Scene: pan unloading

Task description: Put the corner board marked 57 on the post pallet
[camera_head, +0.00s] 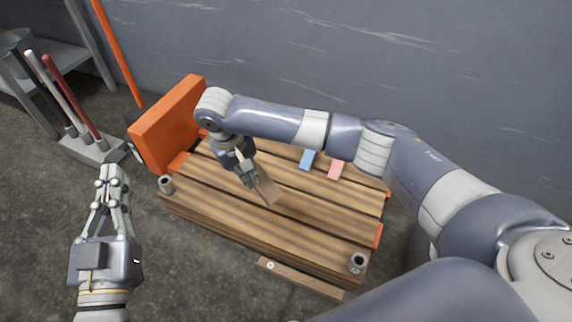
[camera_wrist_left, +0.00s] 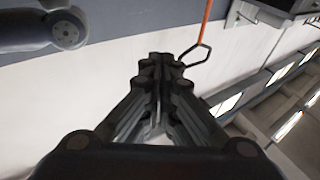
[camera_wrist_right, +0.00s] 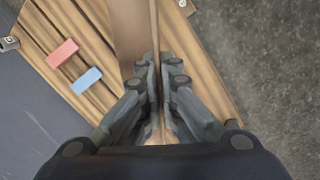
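The post pallet (camera_head: 215,218) is a slatted wooden platform with short grey posts, seen at a front corner (camera_head: 357,263) and the left corner (camera_head: 167,184). My right gripper (camera_head: 253,181) is over the middle of the pallet, shut on a brown corner board (camera_head: 268,191). In the right wrist view the board (camera_wrist_right: 130,38) runs up from between the fingers (camera_wrist_right: 158,75), with one face and a thin edge showing. No marking is readable on it, and I cannot tell whether it touches the slats. My left gripper (camera_head: 113,172) is shut and empty, left of the pallet.
An orange panel (camera_head: 168,125) stands at the pallet's left end. A blue block (camera_head: 307,159) and a pink block (camera_head: 336,169) lie on the slats. A wooden bar (camera_head: 305,280) is at the front. A holder with upright rods (camera_head: 92,147) stands left; a grey wall is behind.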

